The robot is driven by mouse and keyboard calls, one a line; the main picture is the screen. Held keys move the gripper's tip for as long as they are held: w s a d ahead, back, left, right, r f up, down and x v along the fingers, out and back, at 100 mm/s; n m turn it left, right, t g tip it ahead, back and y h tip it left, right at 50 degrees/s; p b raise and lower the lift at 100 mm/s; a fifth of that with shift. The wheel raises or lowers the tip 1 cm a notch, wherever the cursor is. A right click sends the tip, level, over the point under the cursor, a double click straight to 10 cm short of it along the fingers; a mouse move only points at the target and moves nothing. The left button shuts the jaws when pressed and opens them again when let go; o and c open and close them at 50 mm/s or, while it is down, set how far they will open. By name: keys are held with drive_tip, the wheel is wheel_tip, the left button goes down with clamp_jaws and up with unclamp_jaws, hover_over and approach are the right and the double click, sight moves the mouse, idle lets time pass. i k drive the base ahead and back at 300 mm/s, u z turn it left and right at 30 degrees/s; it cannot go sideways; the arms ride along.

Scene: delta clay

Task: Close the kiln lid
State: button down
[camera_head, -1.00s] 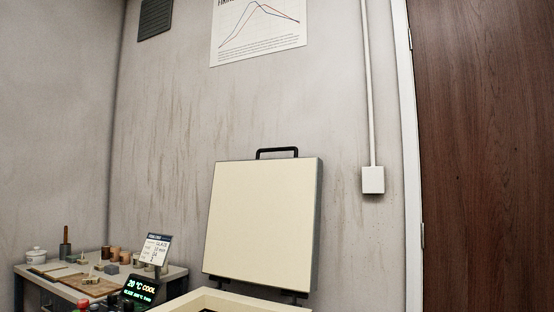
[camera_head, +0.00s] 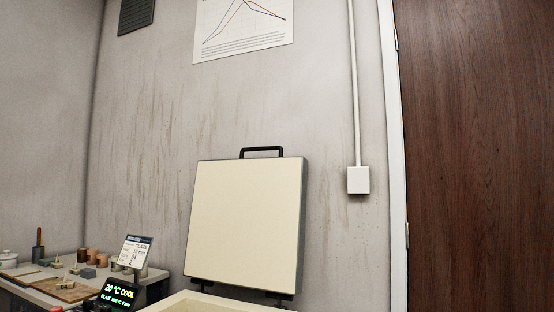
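The kiln lid (camera_head: 245,222) stands upright, open, at the back of the kiln. Its cream inner face is turned toward me, and its edge is grey. A black handle (camera_head: 262,150) sits on its top edge. Dark hinges join its lower edge to the kiln. The kiln body (camera_head: 205,303) shows only as a pale rim at the bottom edge of the view; the rest is cut off. My gripper is not in view.
A lit display reading 20 °C COOL (camera_head: 117,294) and a small sign (camera_head: 135,252) stand left of the kiln. A table (camera_head: 156,273) with pots and tools is at the lower left. A wooden door (camera_head: 478,150) is at the right. The wall is behind the lid.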

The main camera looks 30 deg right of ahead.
sight(247, 225)
drive_tip(key=z, duration=4.75)
drive_tip(key=i, duration=0.1)
drive_tip(key=u, duration=3.5)
drive_tip(key=k, duration=0.7)
drive_tip(key=u, duration=0.65)
drive_tip(key=i, duration=1.05)
drive_tip(key=z, duration=0.15)
